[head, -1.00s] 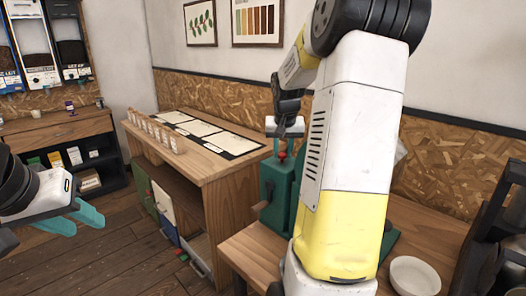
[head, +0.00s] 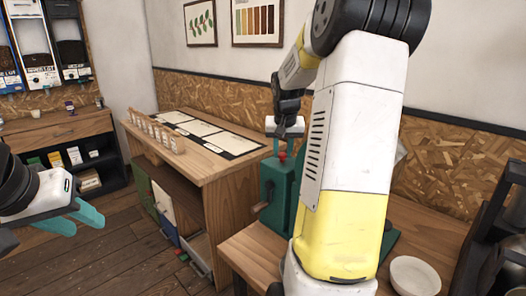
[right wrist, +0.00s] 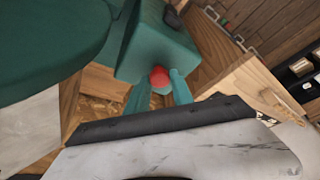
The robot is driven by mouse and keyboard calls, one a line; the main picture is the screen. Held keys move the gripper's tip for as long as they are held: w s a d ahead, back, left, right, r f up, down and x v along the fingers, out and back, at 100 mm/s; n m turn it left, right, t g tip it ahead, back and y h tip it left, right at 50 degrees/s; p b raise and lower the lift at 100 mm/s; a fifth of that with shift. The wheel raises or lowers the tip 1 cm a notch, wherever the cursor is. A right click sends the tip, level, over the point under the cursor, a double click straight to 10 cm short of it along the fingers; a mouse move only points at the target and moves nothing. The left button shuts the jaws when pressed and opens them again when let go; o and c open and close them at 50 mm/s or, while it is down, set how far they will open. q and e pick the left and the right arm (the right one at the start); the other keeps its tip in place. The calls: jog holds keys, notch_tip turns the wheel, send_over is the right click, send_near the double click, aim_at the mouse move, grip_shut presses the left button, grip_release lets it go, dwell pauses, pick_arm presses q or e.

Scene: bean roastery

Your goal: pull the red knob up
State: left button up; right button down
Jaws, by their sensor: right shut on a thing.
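The red knob (head: 282,156) sits on top of a dark green machine (head: 273,188) at the end of the wooden bench. My right gripper (head: 280,148) reaches down onto the knob from above. In the right wrist view the red knob (right wrist: 159,76) shows between the two teal fingers, which are shut on it, close to the green housing (right wrist: 160,48). My right arm hides much of the machine in the head view. My left gripper (head: 76,220) is open and empty at the left, over the floor and away from the machine.
A wooden counter (head: 215,155) with cards and a row of small jars stands left of the machine. A white bowl (head: 414,276) sits on the bench at the right, near a dark rack (head: 490,235). A crank handle (head: 261,208) sticks out of the machine's left side.

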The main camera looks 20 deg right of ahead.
jog(key=shift+r, duration=1.35)
jog(key=c, duration=1.1)
grip_release()
jog(key=shift+r, duration=0.1)
jog(key=v, duration=0.7)
jog(key=shift+s+r, duration=0.2)
jog(key=shift+r, duration=0.05)
